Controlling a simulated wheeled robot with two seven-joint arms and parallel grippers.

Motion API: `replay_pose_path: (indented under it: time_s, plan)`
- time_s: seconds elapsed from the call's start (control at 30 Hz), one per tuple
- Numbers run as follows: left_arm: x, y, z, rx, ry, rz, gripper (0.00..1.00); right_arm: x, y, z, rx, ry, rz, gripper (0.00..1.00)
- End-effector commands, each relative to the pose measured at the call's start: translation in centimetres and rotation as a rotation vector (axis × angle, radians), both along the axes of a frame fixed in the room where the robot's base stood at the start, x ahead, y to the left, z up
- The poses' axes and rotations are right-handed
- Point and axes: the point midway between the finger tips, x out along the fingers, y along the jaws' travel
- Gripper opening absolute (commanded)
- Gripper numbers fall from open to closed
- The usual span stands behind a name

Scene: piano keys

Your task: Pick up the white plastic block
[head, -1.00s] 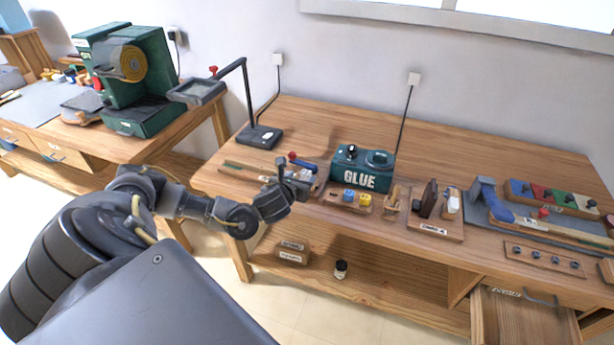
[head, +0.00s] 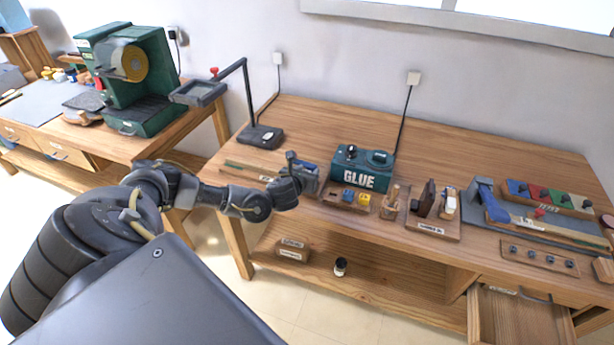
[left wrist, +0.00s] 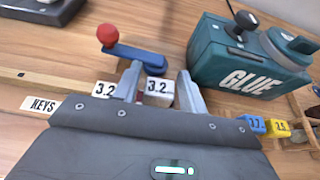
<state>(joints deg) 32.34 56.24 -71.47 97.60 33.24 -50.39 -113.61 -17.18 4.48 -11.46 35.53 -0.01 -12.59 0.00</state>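My left gripper (head: 308,178) is over the front left of the workbench, left of the glue pot. In the left wrist view its two fingers (left wrist: 160,88) are apart, so it is open. A white block face marked 3.2 (left wrist: 157,86) shows between the fingers; its lower part is hidden by the gripper body. Whether the fingers touch it I cannot tell. A second white face marked 3.2 (left wrist: 104,90) is just left of the left finger. In the head view my gripper covers most of this spot. My right gripper is not in view.
A red-knobbed blue tool (left wrist: 135,50) lies just beyond the fingertips. The green glue pot (head: 362,168) stands close on the right, with blue and yellow blocks (head: 356,197) in front. A wooden strip labelled KEYS (left wrist: 42,105) is at left.

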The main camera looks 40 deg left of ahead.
Motion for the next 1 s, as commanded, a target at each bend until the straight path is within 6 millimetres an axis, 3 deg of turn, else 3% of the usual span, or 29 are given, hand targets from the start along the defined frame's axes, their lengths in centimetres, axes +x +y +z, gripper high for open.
replay_pose_path:
  time_s: [0.03, 0.27, 0.67, 0.83, 1.0]
  plan:
    - [0.0, 0.0, 0.0, 0.000, 0.000, 0.000, 0.35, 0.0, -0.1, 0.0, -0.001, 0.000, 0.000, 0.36]
    - [0.0, 0.0, 0.0, 0.000, 0.000, 0.000, 0.07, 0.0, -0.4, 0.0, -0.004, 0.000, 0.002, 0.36]
    - [0.0, 0.0, 0.8, -0.001, -0.002, -0.001, 0.07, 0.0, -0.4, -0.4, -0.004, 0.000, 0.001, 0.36]
    - [0.0, 0.0, 3.2, 0.000, -0.005, -0.001, 0.07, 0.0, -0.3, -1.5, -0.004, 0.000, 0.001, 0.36]
    - [-2.3, -2.7, 6.7, -0.005, -0.006, -0.007, 0.07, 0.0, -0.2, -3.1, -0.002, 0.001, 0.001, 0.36]
